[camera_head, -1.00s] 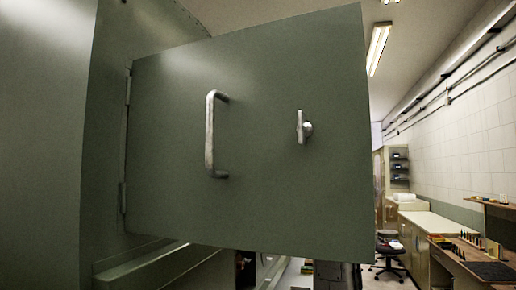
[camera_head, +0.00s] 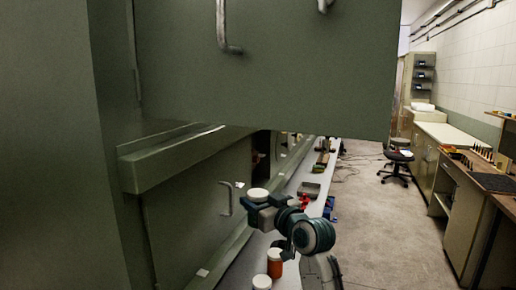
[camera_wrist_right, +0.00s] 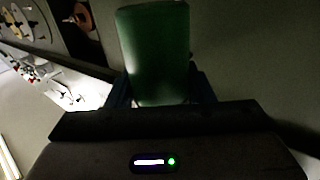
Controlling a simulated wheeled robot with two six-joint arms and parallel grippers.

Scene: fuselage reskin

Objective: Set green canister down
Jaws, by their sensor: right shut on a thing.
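The green canister (camera_wrist_right: 155,55) stands between the two dark fingers of my right gripper (camera_wrist_right: 160,88) in the right wrist view, and the gripper is shut on it. In the head view my right gripper (camera_head: 262,207) is low in the middle, in front of the green cabinet wall. A white round lid (camera_head: 258,194) shows at its fingers; the canister's body is hidden there. My left gripper is not in view.
A large open green door (camera_head: 300,75) hangs above the right arm. Below the arm, an orange canister (camera_head: 274,265) with a white lid and another white lid (camera_head: 262,282) stand on a pale ledge. Red and blue items lie farther along it. Open floor (camera_head: 385,235) lies right.

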